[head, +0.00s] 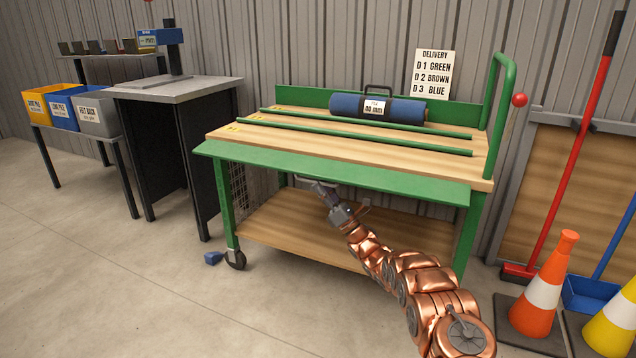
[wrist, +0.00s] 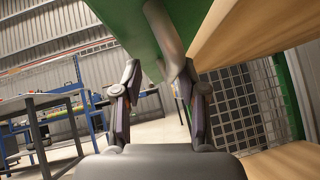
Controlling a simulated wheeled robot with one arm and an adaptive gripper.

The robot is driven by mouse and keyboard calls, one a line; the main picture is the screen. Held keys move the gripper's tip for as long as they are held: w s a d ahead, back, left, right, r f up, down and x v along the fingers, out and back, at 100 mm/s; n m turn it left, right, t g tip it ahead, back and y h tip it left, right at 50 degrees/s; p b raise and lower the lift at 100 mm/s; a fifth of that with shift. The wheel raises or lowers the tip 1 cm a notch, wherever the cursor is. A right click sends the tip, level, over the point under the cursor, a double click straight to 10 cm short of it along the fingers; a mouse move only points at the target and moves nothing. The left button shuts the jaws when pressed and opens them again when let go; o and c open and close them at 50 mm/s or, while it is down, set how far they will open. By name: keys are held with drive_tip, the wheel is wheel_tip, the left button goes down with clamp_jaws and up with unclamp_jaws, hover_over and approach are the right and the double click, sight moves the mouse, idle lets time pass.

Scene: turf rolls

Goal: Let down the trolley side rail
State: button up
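The trolley's side rail is a long green panel (head: 330,174) along the near edge of the wooden deck (head: 300,140). It stands out toward me, nearly level, tilted slightly down. A grey bar handle (head: 306,180) is on its underside, partly hidden in the head view. In the wrist view, the handle (wrist: 163,32) runs from the green panel (wrist: 125,22) down between my fingers. My gripper (head: 322,188) is under the panel's outer edge. The fingers (wrist: 160,75) are apart, with a gap beside the handle, which looks closer to the right finger; contact there is unclear.
A blue roll (head: 378,107) marked 40 mm lies on the deck among green strips. The lower shelf (head: 290,225) is bare. An orange cone (head: 543,290) and a red broom (head: 570,160) stand right. A dark bench (head: 175,90) stands left. The floor at front left is clear.

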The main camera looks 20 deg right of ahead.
drive_tip(key=v, duration=0.8)
drive_tip(key=shift+s+f, duration=0.2)
drive_tip(key=shift+f, duration=0.15)
drive_tip(key=shift+d, duration=0.1)
